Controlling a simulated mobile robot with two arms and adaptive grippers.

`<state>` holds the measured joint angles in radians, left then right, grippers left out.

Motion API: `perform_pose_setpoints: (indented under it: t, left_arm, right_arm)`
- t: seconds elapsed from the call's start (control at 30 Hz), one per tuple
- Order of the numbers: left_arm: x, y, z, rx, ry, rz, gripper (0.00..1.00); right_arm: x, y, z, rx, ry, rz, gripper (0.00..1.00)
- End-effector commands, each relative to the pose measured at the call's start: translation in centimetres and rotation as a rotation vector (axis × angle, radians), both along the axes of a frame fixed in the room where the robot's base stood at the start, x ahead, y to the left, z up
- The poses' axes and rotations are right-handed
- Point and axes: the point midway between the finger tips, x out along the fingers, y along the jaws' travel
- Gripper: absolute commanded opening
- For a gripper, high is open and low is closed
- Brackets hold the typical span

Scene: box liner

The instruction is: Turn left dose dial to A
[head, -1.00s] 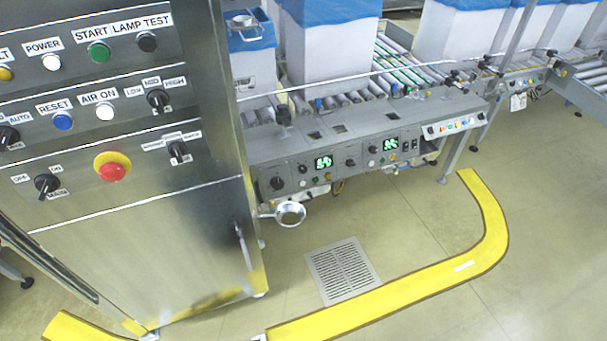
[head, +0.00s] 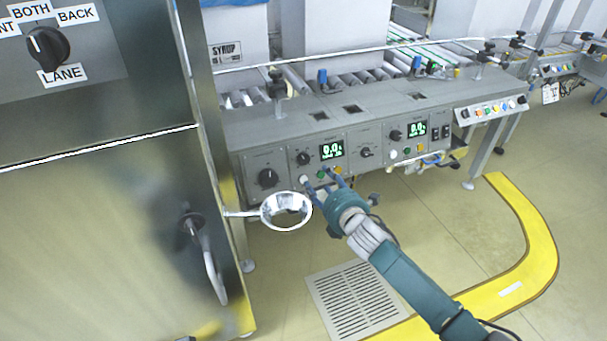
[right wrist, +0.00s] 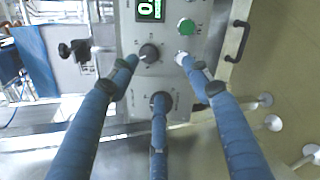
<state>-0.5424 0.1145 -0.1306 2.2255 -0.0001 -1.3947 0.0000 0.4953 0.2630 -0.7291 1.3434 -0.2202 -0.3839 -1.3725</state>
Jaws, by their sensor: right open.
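The grey control panel shows a large black dial (head: 268,178) at its left end and a smaller black dial (head: 304,158) beside a green-lit display (head: 331,150). Their labels are too small to read, so I cannot tell which is the left dose dial. My right gripper (head: 321,181) is open and empty, with its fingers in front of the panel below the display. In the right wrist view, the open three-fingered gripper (right wrist: 158,76) spreads around the smaller dial (right wrist: 149,53) and the large dial (right wrist: 161,102). Contact cannot be told. My left gripper is not in view.
A steel cabinet (head: 95,230) stands at the left. A metal ring (head: 286,210) on a stem sticks out close to my right gripper. White (right wrist: 181,58) and green (right wrist: 187,26) buttons sit near the fingers. Open floor (head: 440,245) lies at the right.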

Motion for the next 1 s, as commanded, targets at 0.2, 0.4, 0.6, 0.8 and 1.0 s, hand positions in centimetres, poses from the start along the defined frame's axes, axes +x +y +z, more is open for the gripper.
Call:
perform_pose_setpoints:
  t: [0.2,0.4,0.6,0.8,1.0]
  left_arm:
    - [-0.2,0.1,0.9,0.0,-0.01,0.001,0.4]
    - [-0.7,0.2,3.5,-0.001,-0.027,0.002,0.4]
    - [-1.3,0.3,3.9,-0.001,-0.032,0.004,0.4]
    - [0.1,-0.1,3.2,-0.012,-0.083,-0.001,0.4]
    - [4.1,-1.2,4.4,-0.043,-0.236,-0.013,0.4]
  right_arm:
    - [0.8,1.1,1.1,-0.059,-0.061,0.036,0.49]
    - [2.8,1.8,0.6,-0.055,-0.06,0.035,0.49]
    - [6.0,3.0,-0.5,-0.055,-0.059,0.033,0.49]
    - [8.3,3.8,-1.0,-0.056,-0.057,0.033,0.49]
    - [9.4,4.2,-1.2,-0.055,-0.058,0.033,0.49]
